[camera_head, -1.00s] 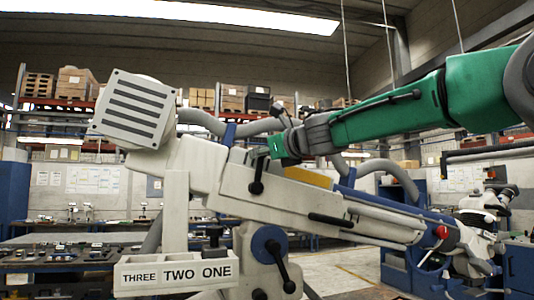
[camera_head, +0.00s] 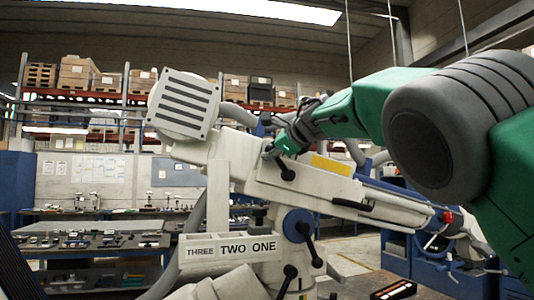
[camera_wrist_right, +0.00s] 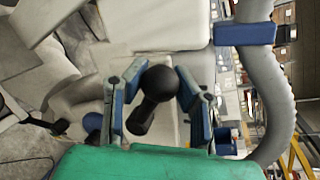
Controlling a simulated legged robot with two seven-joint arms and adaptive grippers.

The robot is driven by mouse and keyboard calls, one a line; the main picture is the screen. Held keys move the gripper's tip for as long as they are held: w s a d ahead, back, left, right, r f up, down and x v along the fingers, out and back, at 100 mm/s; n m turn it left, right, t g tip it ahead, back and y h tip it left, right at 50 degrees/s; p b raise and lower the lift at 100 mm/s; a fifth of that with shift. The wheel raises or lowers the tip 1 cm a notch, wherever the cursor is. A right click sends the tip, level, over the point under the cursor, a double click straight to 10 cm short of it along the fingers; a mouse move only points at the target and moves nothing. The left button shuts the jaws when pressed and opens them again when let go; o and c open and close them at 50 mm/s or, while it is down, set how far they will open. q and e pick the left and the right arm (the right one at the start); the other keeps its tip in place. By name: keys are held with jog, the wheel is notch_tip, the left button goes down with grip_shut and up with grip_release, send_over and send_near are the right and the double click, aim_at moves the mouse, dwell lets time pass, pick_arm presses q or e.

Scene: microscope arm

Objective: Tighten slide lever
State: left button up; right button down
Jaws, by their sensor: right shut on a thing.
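The slide lever is a black handle with a round knob (camera_wrist_right: 158,84); in the head view it (camera_head: 287,172) stands on the side of the white microscope arm (camera_head: 255,180). My right gripper (camera_wrist_right: 160,72) has its two blue-grey fingers on either side of the knob and is shut on it. In the head view this gripper (camera_head: 271,152) sits at the top of the lever, and its fingers are small and partly hidden. My left gripper is in neither view.
More black levers (camera_head: 304,228) stick out lower on the microscope arm. A grey curved hose (camera_wrist_right: 278,85) runs close beside the right gripper. Workbenches (camera_head: 95,240) and shelves are behind.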

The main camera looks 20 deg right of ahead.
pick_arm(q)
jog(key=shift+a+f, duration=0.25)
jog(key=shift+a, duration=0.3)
pick_arm(e)
jog(key=shift+a+f+n, duration=0.2)
jog(key=shift+a+n, duration=0.05)
jog(key=shift+n, duration=0.15)
jog(key=shift+r, duration=0.1)
jog(key=c, duration=1.2)
grip_release()
jog(key=shift+d, duration=0.1)
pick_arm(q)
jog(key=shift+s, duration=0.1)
pick_arm(e)
jog(key=shift+s, duration=0.15)
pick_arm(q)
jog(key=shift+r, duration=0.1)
pick_arm(e)
jog(key=shift+s+d, duration=0.1)
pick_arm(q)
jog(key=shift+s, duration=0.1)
pick_arm(e)
jog(key=v, duration=1.1)
jog(key=shift+s+r, duration=0.2)
jog(key=shift+s, duration=0.1)
